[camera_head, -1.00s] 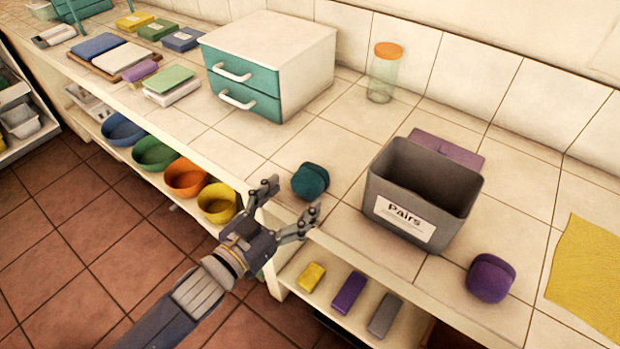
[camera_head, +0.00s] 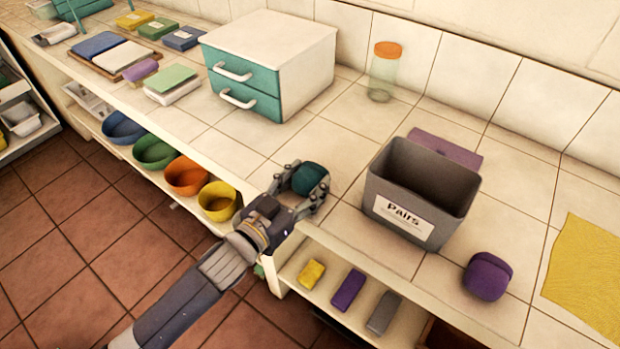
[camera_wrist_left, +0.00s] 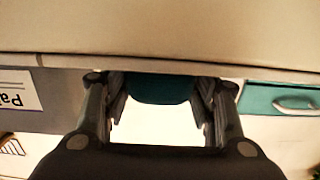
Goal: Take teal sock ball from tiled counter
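The teal sock ball (camera_head: 310,180) sits on the tiled counter (camera_head: 345,228) near its front edge, left of the grey bin. My left gripper (camera_head: 304,184) reaches in from the front with its fingers open, one on each side of the ball. In the left wrist view the ball (camera_wrist_left: 161,88) shows between the two fingers (camera_wrist_left: 160,100), partly behind them, and I see no clear grip on it. My right gripper is not in view.
A grey bin (camera_head: 396,208) labelled "Pairs" stands to the right, with a purple sock ball (camera_head: 488,276) beyond it. A drawer box (camera_head: 290,75) and a lidded jar (camera_head: 383,75) stand behind. Coloured bowls (camera_head: 186,176) sit on the shelf below.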

